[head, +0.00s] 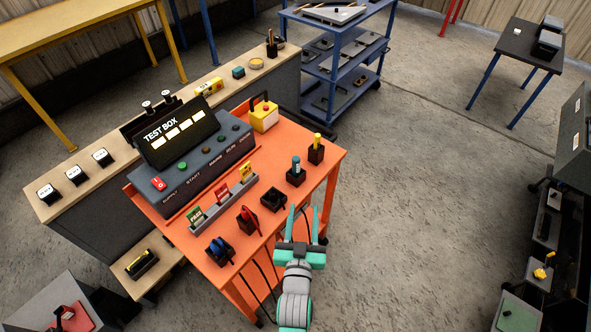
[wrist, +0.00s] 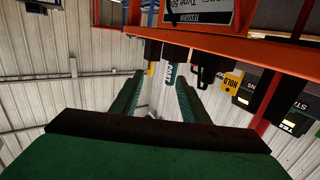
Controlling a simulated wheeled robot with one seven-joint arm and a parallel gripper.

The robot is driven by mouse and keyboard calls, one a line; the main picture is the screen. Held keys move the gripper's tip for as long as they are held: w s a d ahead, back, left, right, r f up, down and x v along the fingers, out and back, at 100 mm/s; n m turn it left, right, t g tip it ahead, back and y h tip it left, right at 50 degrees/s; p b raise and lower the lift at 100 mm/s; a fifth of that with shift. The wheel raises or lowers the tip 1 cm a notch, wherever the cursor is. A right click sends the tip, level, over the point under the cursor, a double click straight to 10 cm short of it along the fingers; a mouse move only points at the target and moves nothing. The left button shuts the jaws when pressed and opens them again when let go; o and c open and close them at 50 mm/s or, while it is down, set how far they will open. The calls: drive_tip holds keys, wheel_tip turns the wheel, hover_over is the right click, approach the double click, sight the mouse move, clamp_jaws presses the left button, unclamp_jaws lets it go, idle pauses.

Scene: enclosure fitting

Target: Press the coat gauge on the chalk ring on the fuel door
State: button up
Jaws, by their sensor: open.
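My gripper (head: 303,212) is open and empty at the front edge of the orange table. Its two green fingers also show in the wrist view (wrist: 159,88). A blue-grey upright piece (head: 296,165) stands in a black holder on the table, beyond my fingertips. It may be the coat gauge. In the wrist view a blue-and-white labelled piece (wrist: 170,80), probably the same one, shows between the fingers and apart from them; its lettering is hard to read. I cannot make out a fuel door or a chalk ring in either view.
The orange table (head: 330,165) carries a test box (head: 178,135), a yellow piece (head: 317,141) in a holder, an empty-looking holder (head: 273,199), red-handled (head: 247,215) and blue-handled (head: 217,247) tools. A blue shelf cart (head: 335,65) stands behind. Concrete floor right of the table is clear.

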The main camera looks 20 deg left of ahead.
drive_tip(key=y, duration=0.1)
approach(295, 162)
drive_tip(key=x, duration=0.4)
drive_tip(key=shift+n, duration=0.3)
drive_tip(key=x, duration=1)
drive_tip(key=shift+w, duration=0.4)
drive_tip(key=shift+c, duration=0.6)
clamp_jaws()
